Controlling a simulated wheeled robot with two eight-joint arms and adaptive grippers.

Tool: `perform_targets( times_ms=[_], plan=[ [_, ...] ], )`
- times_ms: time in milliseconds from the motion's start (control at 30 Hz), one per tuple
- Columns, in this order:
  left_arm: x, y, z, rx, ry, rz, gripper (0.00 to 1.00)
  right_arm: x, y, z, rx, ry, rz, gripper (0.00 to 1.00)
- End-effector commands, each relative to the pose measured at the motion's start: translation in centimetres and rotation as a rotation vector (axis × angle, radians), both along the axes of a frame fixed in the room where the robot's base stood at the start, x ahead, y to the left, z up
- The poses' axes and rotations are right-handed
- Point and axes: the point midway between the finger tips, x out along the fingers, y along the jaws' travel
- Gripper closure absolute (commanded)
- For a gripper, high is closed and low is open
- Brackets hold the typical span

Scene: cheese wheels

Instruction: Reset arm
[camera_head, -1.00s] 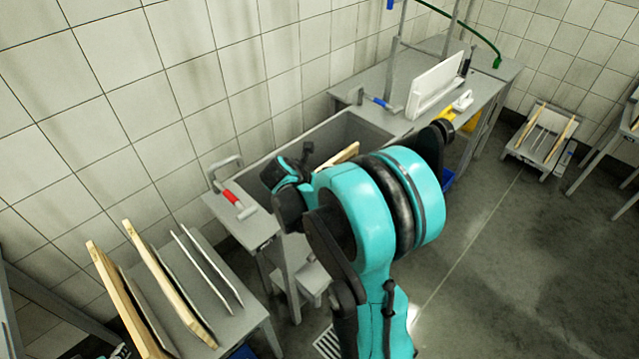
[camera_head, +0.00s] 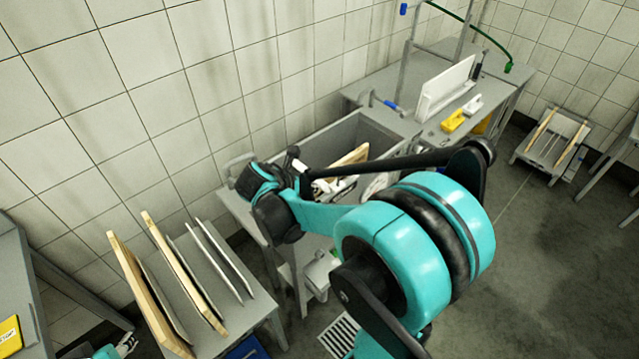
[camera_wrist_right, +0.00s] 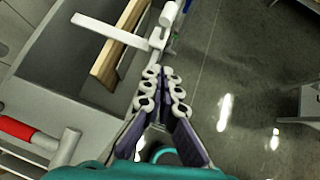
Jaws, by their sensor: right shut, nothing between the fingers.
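My right arm, teal and black, reaches across the middle of the head view. My right gripper (camera_head: 325,186) is partly hidden by the arm there, over the sink's near edge. In the right wrist view my right gripper (camera_wrist_right: 165,76) shows its two fingers close together, shut and empty, beside the sink and above the floor. A teal and white part at the bottom left of the head view looks like my left gripper (camera_head: 124,346); it is cut off and too small to read.
The grey sink (camera_head: 352,128) holds a wooden board (camera_head: 352,155). A rack table (camera_head: 262,305) with several upright boards stands at lower left. Behind the sink are a white panel (camera_head: 446,88) and a yellow brush (camera_head: 453,120).

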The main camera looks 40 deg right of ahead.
Motion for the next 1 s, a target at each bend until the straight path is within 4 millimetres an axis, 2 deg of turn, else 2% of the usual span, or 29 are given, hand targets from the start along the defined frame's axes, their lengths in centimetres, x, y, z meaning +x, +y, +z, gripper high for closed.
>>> perform_targets(
  times_ms=[133,767,867,1000],
  plan=[
    [0.0,0.0,0.3,0.000,0.000,0.000,0.60,-0.2,0.6,0.6,0.000,0.000,-0.001,1.00],
    [0.0,0.0,0.3,0.000,0.000,0.000,0.60,-0.4,0.8,0.7,0.014,-0.019,-0.012,1.00],
    [0.0,0.0,0.3,0.000,0.000,0.000,0.60,-1.1,1.9,1.0,0.086,-0.112,-0.074,1.00],
    [0.0,0.0,0.3,0.000,0.000,0.000,0.60,-3.3,5.3,1.7,0.317,-0.373,-0.286,1.00]
  ],
)
